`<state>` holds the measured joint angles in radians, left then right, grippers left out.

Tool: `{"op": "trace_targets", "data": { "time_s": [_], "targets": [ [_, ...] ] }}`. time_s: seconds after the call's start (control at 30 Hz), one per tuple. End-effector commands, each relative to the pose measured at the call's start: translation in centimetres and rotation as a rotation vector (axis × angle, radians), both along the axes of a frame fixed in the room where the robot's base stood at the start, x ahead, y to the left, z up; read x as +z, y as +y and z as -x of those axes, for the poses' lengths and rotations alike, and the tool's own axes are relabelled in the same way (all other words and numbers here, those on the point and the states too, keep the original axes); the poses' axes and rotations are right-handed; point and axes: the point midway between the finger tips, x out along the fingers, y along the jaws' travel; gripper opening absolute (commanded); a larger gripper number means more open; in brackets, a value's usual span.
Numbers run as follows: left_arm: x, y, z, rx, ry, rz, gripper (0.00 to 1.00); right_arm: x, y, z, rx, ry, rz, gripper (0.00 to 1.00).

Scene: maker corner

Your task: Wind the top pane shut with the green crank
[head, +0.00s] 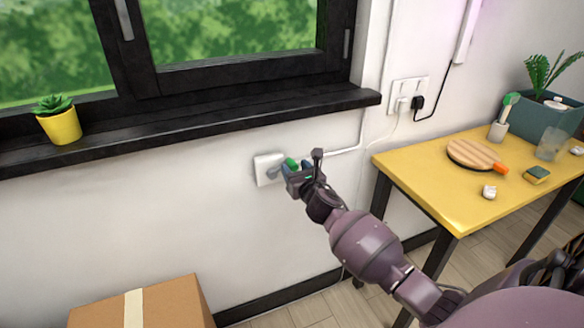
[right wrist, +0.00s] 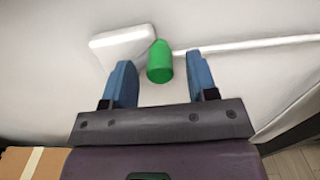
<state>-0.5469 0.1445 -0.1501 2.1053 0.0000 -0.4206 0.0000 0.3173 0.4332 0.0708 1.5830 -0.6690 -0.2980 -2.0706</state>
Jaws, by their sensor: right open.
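The green crank knob (head: 292,163) shows at the wall below the window sill, in front of a white wall box (head: 264,168). In the right wrist view the green knob (right wrist: 160,62) lies between the two blue fingers, with a gap on each side. The white box (right wrist: 122,46) is behind it. My right gripper (head: 298,170) is open around the knob; it also shows in the right wrist view (right wrist: 158,80). The crank's arm is mostly hidden by the gripper. The top pane is not clearly seen; lower window panes (head: 230,30) show. My left gripper is not in view.
A black sill (head: 200,122) with a yellow plant pot (head: 60,126) runs above the gripper. A yellow table (head: 430,175) stands at the right with several small things. A cardboard box (head: 175,305) is on the floor at lower left. Wall between is clear.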

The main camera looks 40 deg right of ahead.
Motion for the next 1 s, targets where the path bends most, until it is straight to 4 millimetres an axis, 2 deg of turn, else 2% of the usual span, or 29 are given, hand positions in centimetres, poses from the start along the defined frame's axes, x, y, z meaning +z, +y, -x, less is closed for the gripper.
{"op": "trace_targets", "data": {
  "time_s": [0.2,0.57,0.9,1.0],
  "targets": [
    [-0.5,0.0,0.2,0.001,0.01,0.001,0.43,-0.1,-0.4,-1.6,-0.001,0.002,0.001,0.53],
    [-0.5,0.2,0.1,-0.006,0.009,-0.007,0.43,0.0,-0.5,-1.9,-0.001,0.0,0.0,0.53],
    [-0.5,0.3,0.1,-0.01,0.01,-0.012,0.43,0.0,-0.5,-1.9,-0.001,0.0,0.0,0.01],
    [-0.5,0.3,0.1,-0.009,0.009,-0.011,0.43,0.0,-0.5,-1.9,-0.001,0.0,0.0,0.0]
  ]
}}
